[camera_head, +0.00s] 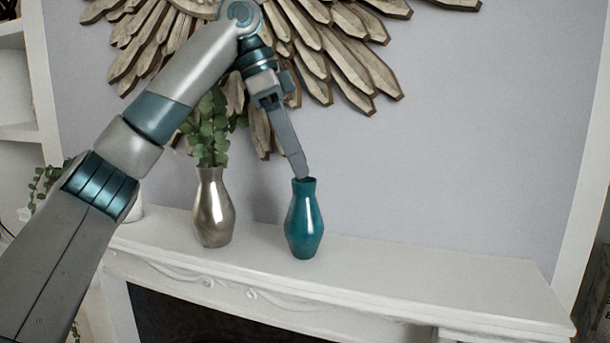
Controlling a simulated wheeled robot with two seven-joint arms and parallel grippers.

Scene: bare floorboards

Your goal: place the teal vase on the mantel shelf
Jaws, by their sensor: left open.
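The teal vase (304,222) stands upright on the white mantel shelf (430,275), right of the silver vase. My left gripper (302,172) points down at the vase's mouth from above, with a fingertip at the rim. It is open; only one finger shows clearly, and whether it touches the vase or reaches inside the neck I cannot tell. My right gripper is not in view.
A silver vase (213,210) with green leaves stands close to the left of the teal vase. A wooden sunburst decoration (350,60) hangs on the wall behind my left arm. The shelf's right part is clear. White shelving (15,90) stands at far left.

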